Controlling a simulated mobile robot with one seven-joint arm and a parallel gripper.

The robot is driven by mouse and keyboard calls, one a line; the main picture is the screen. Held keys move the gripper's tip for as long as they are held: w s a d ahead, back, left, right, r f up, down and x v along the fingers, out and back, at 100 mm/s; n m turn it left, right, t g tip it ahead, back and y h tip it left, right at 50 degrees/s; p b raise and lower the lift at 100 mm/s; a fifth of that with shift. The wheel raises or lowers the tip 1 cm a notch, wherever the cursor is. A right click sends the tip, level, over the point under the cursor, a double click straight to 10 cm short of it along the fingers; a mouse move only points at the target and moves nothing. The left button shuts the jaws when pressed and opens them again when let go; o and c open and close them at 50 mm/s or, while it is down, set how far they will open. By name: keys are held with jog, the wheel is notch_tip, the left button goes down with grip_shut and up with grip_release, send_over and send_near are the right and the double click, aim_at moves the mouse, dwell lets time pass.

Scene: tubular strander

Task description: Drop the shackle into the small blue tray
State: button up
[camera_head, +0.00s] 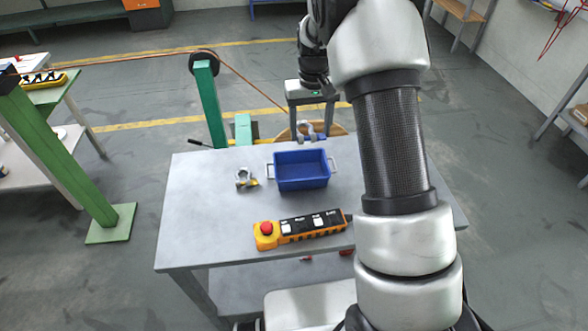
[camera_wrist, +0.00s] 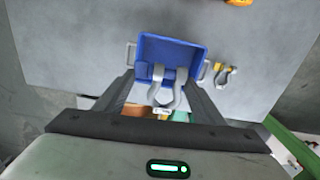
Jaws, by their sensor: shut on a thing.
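A grey U-shaped shackle (camera_head: 306,127) with a blue part at its lower end hangs between the fingers of my gripper (camera_head: 312,122). In the wrist view the shackle (camera_wrist: 181,92) shows between the two dark fingers, and my gripper (camera_wrist: 160,88) is shut on it. The small blue tray (camera_head: 302,182) stands on the grey table, with a light handle at each side. It looks empty where I can see inside. The shackle is raised and appears by the tray's far edge in the head view. In the wrist view it overlaps the tray's near side (camera_wrist: 172,42).
Another shackle with a yellow pin (camera_head: 246,179) lies on the table (camera_head: 205,215) left of the tray. A yellow-orange control pendant (camera_head: 300,229) with a red button lies in front of it. A green post (camera_head: 209,105) stands behind the table.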

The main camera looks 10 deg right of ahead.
notch_tip(320, 180, down, 6)
jog(key=b, duration=0.3)
jog(key=shift+b, duration=0.35)
jog(key=shift+r, duration=0.1)
jog(key=o, duration=1.6)
jog(key=shift+c, duration=0.2)
notch_tip(320, 180, up, 17)
jog(key=shift+r, duration=0.2)
jog(key=shift+r, duration=0.1)
